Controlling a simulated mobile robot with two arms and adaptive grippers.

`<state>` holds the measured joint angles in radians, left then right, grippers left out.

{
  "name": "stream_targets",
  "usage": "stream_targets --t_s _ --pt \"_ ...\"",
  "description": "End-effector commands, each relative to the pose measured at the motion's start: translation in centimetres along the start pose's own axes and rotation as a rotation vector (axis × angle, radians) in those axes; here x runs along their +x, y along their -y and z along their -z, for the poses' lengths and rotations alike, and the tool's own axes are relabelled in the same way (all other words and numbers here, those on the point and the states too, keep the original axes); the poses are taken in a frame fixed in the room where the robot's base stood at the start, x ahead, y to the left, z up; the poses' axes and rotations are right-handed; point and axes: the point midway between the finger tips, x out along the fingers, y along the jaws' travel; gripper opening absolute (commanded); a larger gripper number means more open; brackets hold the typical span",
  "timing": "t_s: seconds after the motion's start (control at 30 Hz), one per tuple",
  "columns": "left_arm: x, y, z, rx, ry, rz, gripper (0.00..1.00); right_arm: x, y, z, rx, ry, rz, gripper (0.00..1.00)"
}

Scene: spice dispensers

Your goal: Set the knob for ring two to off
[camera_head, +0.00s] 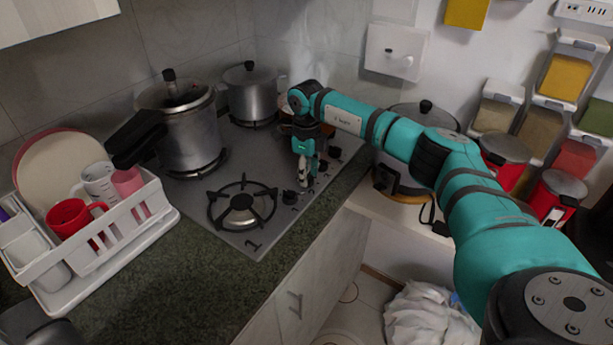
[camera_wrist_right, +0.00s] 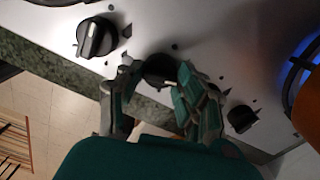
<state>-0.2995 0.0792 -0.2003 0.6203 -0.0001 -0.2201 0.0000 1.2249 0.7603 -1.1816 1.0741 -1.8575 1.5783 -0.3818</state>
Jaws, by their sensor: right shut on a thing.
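My right gripper (camera_head: 306,180) reaches down to the row of knobs along the front edge of the stove (camera_head: 262,180). In the wrist view its fingers (camera_wrist_right: 160,82) are closed around a black knob (camera_wrist_right: 158,70), the middle of three knobs seen there. The fingers hide part of it, so its pointer cannot be read. A neighbouring knob (camera_wrist_right: 97,37) with a pale pointer line is to the left, and another black knob (camera_wrist_right: 241,118) is to the right. In the head view the knob nearest the printed 1 (camera_head: 290,197) stands free beside the gripper. My left gripper is not seen.
A blue flame (camera_wrist_right: 308,52) burns at the upper right of the wrist view. A bare burner (camera_head: 241,205) is left of the gripper. A pressure cooker (camera_head: 190,130) and a pot (camera_head: 250,92) stand behind. A white dish rack (camera_head: 110,243) is at left.

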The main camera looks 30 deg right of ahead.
Motion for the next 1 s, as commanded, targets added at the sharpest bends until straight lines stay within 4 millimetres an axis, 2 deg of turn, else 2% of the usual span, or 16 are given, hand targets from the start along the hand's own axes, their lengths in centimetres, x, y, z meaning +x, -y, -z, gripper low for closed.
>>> stream_targets --t_s 0.4,1.0 --pt "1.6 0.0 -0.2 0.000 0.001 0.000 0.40 0.0 0.1 -0.1 -0.394 0.003 0.004 0.04" --pt "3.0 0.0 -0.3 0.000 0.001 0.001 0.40 -0.1 0.1 -0.1 -0.957 0.003 0.005 0.04"
